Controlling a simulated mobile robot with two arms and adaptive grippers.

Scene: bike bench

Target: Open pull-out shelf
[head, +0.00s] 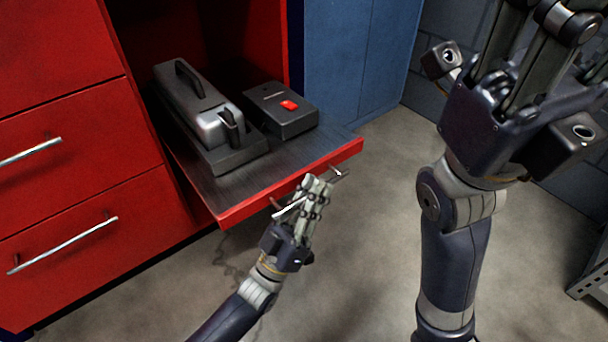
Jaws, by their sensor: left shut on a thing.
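The pull-out shelf (290,179) is a dark board with a red front edge. It stands out from the red cabinet's open bay. A thin metal handle (338,172) runs along its front. My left gripper (316,183) is at the shelf front, its fingers shut around the middle of the handle and hiding part of it. My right gripper (530,20) is raised at the upper right, close to the camera and apart from the shelf. Its fingertips are cut off by the top of the frame.
A grey metal case (195,105) with black handles and a dark box with a red switch (283,110) stand on the shelf. Red drawers (70,155) with bar handles are at left. A blue cabinet (350,60) stands behind. The concrete floor (370,250) before the shelf is clear.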

